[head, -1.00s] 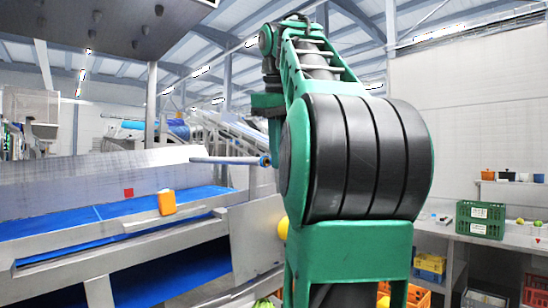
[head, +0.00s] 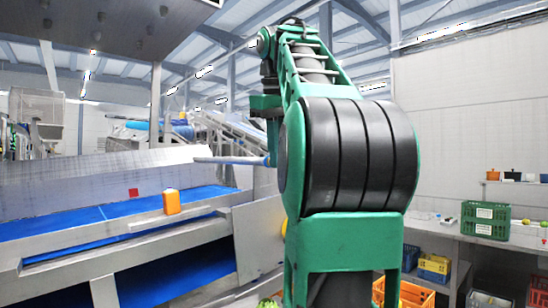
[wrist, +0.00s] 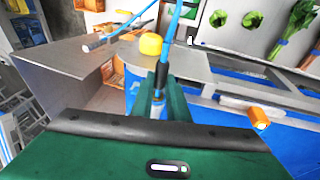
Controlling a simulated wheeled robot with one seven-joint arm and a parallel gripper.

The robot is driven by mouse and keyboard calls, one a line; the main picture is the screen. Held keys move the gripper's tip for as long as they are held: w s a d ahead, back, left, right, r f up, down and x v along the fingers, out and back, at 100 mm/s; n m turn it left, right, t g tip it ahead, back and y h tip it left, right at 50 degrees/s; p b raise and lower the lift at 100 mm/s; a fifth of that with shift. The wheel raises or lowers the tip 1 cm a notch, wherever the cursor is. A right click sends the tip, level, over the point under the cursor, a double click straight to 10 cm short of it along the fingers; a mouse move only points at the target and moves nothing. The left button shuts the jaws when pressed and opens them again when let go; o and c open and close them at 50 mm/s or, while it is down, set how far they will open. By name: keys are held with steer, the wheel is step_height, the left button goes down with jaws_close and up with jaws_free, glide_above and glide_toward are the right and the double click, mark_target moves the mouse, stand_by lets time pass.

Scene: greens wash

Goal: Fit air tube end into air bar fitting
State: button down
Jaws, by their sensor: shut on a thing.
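In the wrist view, my gripper (wrist: 160,84) is shut on the blue air tube (wrist: 171,42) at a dark sleeve near its end. The tube runs up from the fingers and out of the top of the picture. The grey air bar (wrist: 118,24) shows at upper left, its pale blue end apart from my fingers. In the head view, the air bar (head: 215,160) sticks out over the conveyor, its blue end close to my arm's outline. My gripper and the held tube are hidden behind my arm there. The fitting's opening cannot be made out.
A yellow knob (wrist: 150,43) stands just beyond my fingers. An orange box (head: 171,202) sits by the blue conveyor (head: 80,222). A metal side plate (head: 258,236) lies close to my arm. A green crate (head: 485,219) stands on the right-hand bench.

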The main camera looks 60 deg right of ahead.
steer(key=shift+w, duration=0.25)
steer(key=c, duration=1.6)
jaws_free()
steer(key=shift+d, duration=0.1)
steer(key=shift+c, duration=0.2)
steer(key=s+a, duration=0.2)
steer(key=s, duration=0.6)
steer(key=shift+s+f, duration=0.1)
steer(key=shift+s, duration=0.05)
